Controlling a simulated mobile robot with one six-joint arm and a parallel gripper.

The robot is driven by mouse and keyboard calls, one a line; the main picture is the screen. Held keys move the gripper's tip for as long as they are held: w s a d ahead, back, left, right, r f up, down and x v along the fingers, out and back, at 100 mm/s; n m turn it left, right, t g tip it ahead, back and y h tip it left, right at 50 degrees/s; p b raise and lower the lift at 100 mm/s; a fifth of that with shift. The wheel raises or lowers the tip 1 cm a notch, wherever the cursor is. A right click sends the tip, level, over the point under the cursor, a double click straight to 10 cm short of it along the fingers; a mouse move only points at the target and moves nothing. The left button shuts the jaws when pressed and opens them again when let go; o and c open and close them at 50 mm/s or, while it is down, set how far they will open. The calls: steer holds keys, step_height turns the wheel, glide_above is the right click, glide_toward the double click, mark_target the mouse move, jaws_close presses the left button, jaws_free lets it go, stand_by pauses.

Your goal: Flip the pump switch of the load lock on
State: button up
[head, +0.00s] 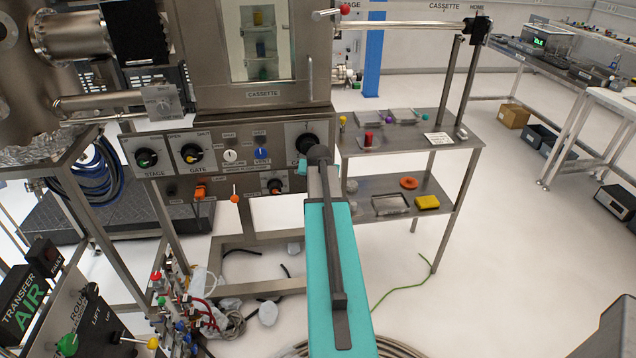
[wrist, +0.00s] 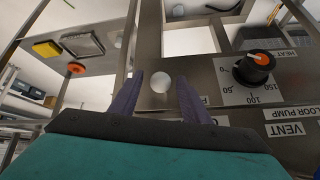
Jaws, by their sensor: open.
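In the head view, the load lock's steel front panel (head: 215,170) stands below the cassette window. In the wrist view, which shows the panel upside down, a white ball-tipped switch (wrist: 160,84) is on the steel face. Its label is mostly hidden, so I cannot read whether it is the pump switch. My gripper (wrist: 160,76) is open, with one finger on each side of the white ball. Whether either finger touches it, I cannot tell. In the head view my arm covers this spot and the switch is hidden.
A heat dial (wrist: 253,68) sits close beside the right finger in the wrist view. A steel shelf cart (head: 400,150) stands to the right.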

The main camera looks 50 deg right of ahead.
steer(key=b+v, duration=0.2)
steer(key=v, duration=1.1)
steer(key=shift+c, duration=0.3)
